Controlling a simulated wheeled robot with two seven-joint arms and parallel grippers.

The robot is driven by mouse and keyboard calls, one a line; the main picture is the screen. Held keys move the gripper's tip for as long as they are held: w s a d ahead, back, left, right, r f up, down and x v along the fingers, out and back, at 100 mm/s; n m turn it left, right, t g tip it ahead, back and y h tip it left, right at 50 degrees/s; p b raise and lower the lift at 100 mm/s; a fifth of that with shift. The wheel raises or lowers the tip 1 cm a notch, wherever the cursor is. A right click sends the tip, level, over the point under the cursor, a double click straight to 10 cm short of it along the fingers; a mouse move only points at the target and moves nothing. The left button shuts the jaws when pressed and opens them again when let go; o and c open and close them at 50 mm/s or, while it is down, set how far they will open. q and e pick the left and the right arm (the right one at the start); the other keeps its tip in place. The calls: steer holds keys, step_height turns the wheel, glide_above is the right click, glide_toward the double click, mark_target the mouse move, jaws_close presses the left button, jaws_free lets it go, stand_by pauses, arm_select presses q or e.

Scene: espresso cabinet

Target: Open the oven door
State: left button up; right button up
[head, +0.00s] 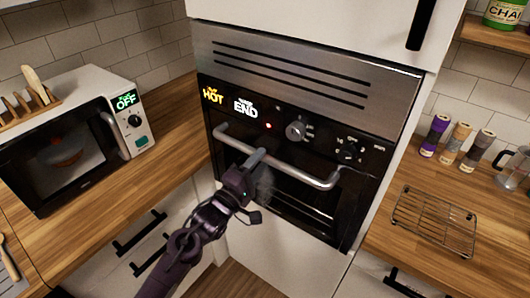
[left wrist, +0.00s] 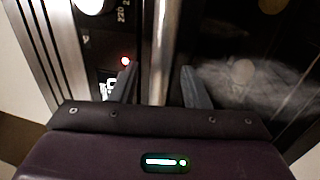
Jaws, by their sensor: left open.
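The built-in oven (head: 310,80) has a steel vent panel and a black control strip. Its dark glass door (head: 300,195) appears shut, with a steel bar handle (head: 312,180) across its top. My left gripper (head: 258,158) is at the left-middle part of this handle. In the left wrist view the handle bar (left wrist: 163,45) passes between the two open fingers of my left gripper (left wrist: 162,85), with a visible gap to the right finger. The gripper and forearm hide part of the door. My right gripper is not in view.
A microwave (head: 75,130) reading OFF stands on the left wooden counter (head: 165,120). A wire rack (head: 435,220) and several spice jars (head: 458,143) are on the right counter. A knob (head: 296,130) and lit HOT and END signs are above the handle. A whitish haze shows before the glass.

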arm_select(q)
steer(key=shift+x, duration=1.2)
steer(key=shift+w+d+f, duration=0.1)
steer(key=shift+w+d, duration=0.05)
jaws_close()
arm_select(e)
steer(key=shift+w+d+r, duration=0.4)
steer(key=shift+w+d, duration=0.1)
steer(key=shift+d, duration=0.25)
